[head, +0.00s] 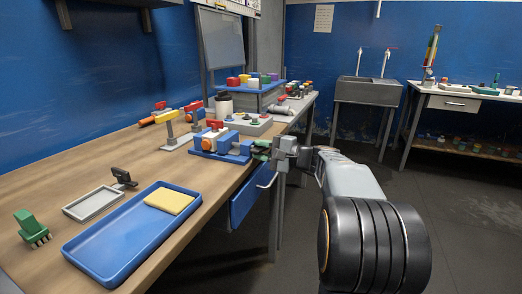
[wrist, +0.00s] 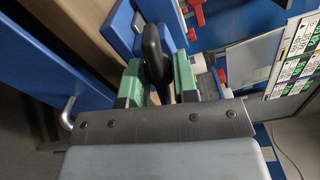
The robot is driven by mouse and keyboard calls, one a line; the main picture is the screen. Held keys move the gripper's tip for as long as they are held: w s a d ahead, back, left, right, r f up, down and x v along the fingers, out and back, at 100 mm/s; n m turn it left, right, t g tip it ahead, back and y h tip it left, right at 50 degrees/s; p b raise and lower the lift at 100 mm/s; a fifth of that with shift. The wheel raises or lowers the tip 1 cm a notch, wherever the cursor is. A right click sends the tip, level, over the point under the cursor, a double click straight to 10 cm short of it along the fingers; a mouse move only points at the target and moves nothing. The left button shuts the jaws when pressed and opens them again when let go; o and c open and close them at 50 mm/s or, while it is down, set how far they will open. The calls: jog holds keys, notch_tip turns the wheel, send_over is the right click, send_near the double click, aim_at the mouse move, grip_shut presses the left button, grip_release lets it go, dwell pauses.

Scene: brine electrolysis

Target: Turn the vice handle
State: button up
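The blue vice (head: 236,152) stands at the right edge of the wooden bench in the head view. Its black handle (wrist: 154,50) shows in the wrist view as a rounded dark lever between the green fingers of my gripper (wrist: 158,72). The fingers lie close against both sides of the handle and appear shut on it. In the head view my gripper (head: 262,150) reaches the vice from the right, at its outer end. There the handle is hidden behind the fingers.
A blue tray (head: 105,262) with a yellow sponge (head: 169,201) lies at the bench front. A blue drawer (head: 247,200) with a metal pull is just below my gripper. Valves and a grey control box (head: 252,127) stand behind the vice. The floor at right is clear.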

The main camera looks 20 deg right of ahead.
jog(key=shift+o, duration=0.6)
jog(key=shift+s+d, duration=0.2)
jog(key=shift+d, duration=0.05)
jog(key=p+v, duration=0.2)
jog(key=v, duration=1.1)
jog(key=shift+p, duration=0.4)
jog(key=shift+s, duration=0.15)
